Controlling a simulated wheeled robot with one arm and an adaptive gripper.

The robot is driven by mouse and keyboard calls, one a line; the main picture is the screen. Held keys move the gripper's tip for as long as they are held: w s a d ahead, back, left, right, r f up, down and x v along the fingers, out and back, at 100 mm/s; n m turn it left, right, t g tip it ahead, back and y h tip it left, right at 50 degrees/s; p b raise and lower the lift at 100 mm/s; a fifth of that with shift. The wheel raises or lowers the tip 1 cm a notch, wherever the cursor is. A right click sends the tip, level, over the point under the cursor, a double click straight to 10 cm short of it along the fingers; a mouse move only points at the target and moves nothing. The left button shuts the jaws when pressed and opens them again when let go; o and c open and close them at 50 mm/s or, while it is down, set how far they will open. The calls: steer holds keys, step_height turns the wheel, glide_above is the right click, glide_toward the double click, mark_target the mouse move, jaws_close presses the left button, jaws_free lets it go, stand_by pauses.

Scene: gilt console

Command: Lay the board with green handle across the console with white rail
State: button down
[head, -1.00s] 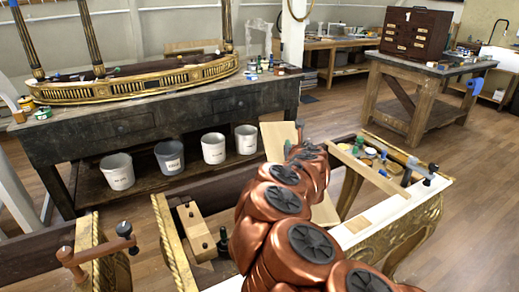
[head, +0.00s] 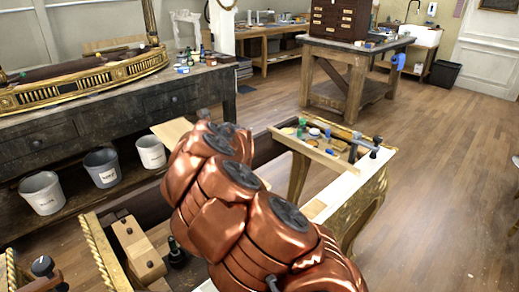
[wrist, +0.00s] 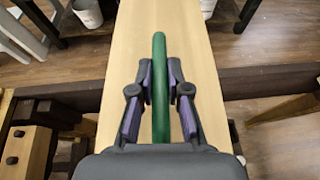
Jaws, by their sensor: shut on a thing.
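The board with green handle (wrist: 160,30) is a long pale wooden plank. My gripper (wrist: 160,75) is shut on its green handle (wrist: 160,100) in the wrist view. In the head view one end of the board (head: 172,132) shows left of my copper arm, which hides my gripper and most of the board. The console with white rail (head: 341,190) is an open gilt frame below and right of my arm. In the wrist view the board passes over a dark beam (wrist: 275,80); whether they touch I cannot tell.
A small tray of jars and tools (head: 325,143) sits at the console's far corner. A wooden clamp block (head: 138,250) and a dark bottle (head: 177,252) are at lower left. A dark workbench (head: 60,125) with buckets (head: 102,167) stands behind. The floor at right is clear.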

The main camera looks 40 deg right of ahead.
steer(key=s+d+f+b, duration=0.2)
steer(key=s+d+b, duration=0.15)
steer(key=d, duration=0.65)
steer(key=s+d+f+b, duration=0.15)
steer(key=s+d, duration=0.35)
steer(key=d, duration=0.5)
step_height(320, 180, down, 6)
steer(key=b, duration=0.4)
steer(key=shift+w+a+n+y, duration=0.25)
steer(key=shift+a+n+y, duration=0.05)
steer(key=shift+n, duration=0.1)
steer(key=shift+f+b, duration=0.2)
steer(key=shift+b, duration=0.25)
steer(key=shift+c, duration=1.2)
jaws_free()
steer(key=shift+r, duration=0.1)
step_height(320, 180, up, 9)
steer(key=p, duration=0.4)
stand_by(0.6)
